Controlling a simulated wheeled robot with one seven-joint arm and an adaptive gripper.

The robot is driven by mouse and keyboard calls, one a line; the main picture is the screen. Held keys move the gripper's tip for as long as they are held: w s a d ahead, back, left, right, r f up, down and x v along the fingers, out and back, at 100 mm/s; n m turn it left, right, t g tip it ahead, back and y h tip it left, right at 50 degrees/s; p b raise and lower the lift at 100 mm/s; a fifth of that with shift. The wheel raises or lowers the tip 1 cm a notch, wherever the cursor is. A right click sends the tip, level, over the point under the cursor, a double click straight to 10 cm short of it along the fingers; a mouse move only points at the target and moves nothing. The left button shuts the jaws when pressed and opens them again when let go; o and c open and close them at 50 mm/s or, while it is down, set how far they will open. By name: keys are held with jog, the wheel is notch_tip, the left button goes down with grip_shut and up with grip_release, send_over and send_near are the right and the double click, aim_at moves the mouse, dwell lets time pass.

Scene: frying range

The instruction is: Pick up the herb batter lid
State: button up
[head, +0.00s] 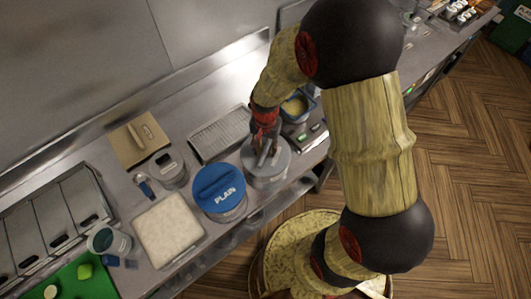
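A container with a grey lid (279,164) stands on the steel counter to the right of a tub with a blue lid marked PLAIN (220,187). No herb label is readable, so I cannot tell for sure that the grey lid is the herb batter lid. My gripper (265,155) reaches down from above onto the middle of the grey lid, at its raised handle. The fingers are small and dark here, and I cannot tell whether they are closed on the handle. The grey lid appears to sit on its container.
A wire rack (220,134) lies behind the tubs. A blue container with yellow contents (294,107) is close behind my gripper. A small grey-lidded pot (172,170), a pale tray (167,230) and a brown board (130,150) are to the left.

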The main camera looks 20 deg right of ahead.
jog(key=shift+f, duration=0.1)
jog(key=shift+c, duration=0.3)
jog(key=c, duration=0.7)
grip_shut()
